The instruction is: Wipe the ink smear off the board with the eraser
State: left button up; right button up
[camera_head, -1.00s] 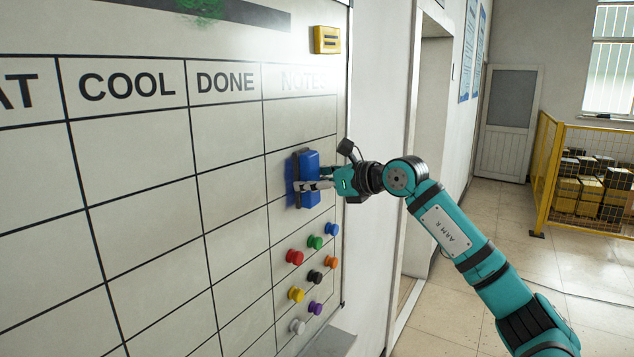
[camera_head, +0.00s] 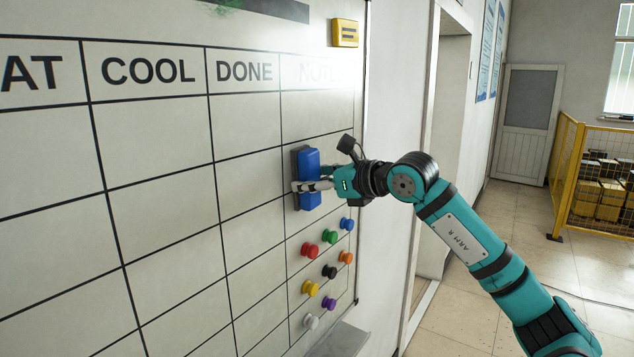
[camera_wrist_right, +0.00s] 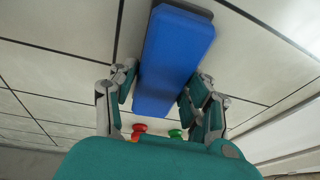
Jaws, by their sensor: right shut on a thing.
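The whiteboard (camera_head: 160,150) fills the left of the head view. A green mark, perhaps the ink smear, shows on its dark top band and is mostly cut off by the frame's upper edge. My right gripper (camera_head: 318,180) is shut on the blue eraser (camera_head: 309,170), which is upright at the board's right column. The eraser's dark pad side faces the board; I cannot tell whether it touches. In the right wrist view the eraser (camera_wrist_right: 172,60) sits between the two fingers of my right gripper (camera_wrist_right: 163,85). My left gripper is not in view.
Several coloured round magnets (camera_head: 329,236) are on the board below the eraser. A yellow block (camera_head: 345,33) is at the board's upper right. A grey ledge (camera_head: 342,339) juts out below. A doorway and a yellow fence (camera_head: 565,165) stand to the right, beyond open floor.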

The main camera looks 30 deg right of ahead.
aim_at(342, 157)
jog(key=shift+r+p, duration=0.85)
jog(key=shift+r, duration=0.3)
jog(key=shift+w+d+f+p, duration=0.1)
jog(key=shift+w+d+p, duration=0.45)
jog(key=shift+d, duration=1.05)
jog(key=shift+w+d+r+p, duration=0.1)
jog(key=shift+w+d+p, duration=0.25)
jog(key=shift+w+d, duration=0.85)
jog(key=shift+w+d+f+p, duration=0.1)
jog(key=shift+w+d+p, duration=0.25)
jog(key=shift+d, duration=1.6)
jog(key=shift+w+d+p, duration=0.2)
jog(key=shift+d+p, duration=0.45)
jog(key=shift+d, duration=0.2)
jog(key=shift+w+d, duration=0.3)
jog(key=shift+d, duration=0.35)
jog(key=shift+w+d+p, duration=0.2)
jog(key=shift+d+p, duration=0.3)
jog(key=shift+w+d+p, duration=0.2)
jog(key=shift+d+p, duration=0.25)
jog(key=shift+p, duration=0.05)
jog(key=shift+w+d, duration=0.25)
jog(key=shift+d, duration=0.35)
